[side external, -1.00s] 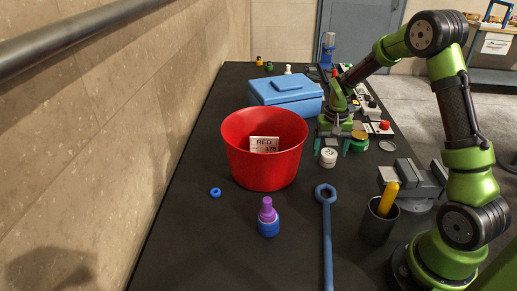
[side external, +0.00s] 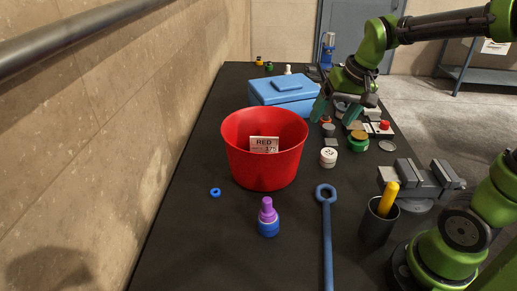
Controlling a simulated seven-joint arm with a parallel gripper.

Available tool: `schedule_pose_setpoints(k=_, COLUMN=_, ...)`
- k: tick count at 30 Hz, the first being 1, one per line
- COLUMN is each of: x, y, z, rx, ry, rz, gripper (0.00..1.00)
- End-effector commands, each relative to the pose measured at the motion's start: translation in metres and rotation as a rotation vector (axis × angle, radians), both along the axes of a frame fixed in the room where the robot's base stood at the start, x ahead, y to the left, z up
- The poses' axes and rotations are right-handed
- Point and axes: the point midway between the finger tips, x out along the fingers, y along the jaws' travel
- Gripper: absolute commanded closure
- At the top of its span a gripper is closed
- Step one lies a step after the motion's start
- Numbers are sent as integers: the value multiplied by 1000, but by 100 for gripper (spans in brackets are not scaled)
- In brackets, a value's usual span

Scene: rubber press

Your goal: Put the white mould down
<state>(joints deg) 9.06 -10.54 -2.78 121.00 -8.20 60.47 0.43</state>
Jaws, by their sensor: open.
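The white mould (side external: 328,158), a short white cylinder marked "23", stands upright on the black table, just right of the red bucket (side external: 264,165). Its position in the picture matches the earlier view. My gripper (side external: 343,110) is open, farther back and higher than the white mould, and clear of it. Its teal left finger shows beside the blue box. The right finger is partly lost against the objects behind.
A green jar (side external: 358,145) with a tan top and a grey round piece (side external: 329,130) stand near the mould. A blue box (side external: 286,100) is behind the bucket. A blue wrench (side external: 326,235) and a dark cup (side external: 379,225) are in front.

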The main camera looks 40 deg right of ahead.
Motion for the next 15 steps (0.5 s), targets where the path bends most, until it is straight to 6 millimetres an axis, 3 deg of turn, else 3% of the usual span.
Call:
schedule_pose_setpoints(k=3, x=-36, y=36, z=18, rx=6, ry=-123, rz=81, gripper=20)
schedule_pose_setpoints(k=6, x=-61, y=56, z=22, rx=11, ry=-206, rz=133, gripper=20)
schedule_pose_setpoints(k=10, x=-83, y=72, z=22, rx=18, ry=-278, rz=179, gripper=20)
schedule_pose_setpoints(k=15, x=-94, y=80, z=20, rx=20, ry=-317, rz=202, gripper=20)
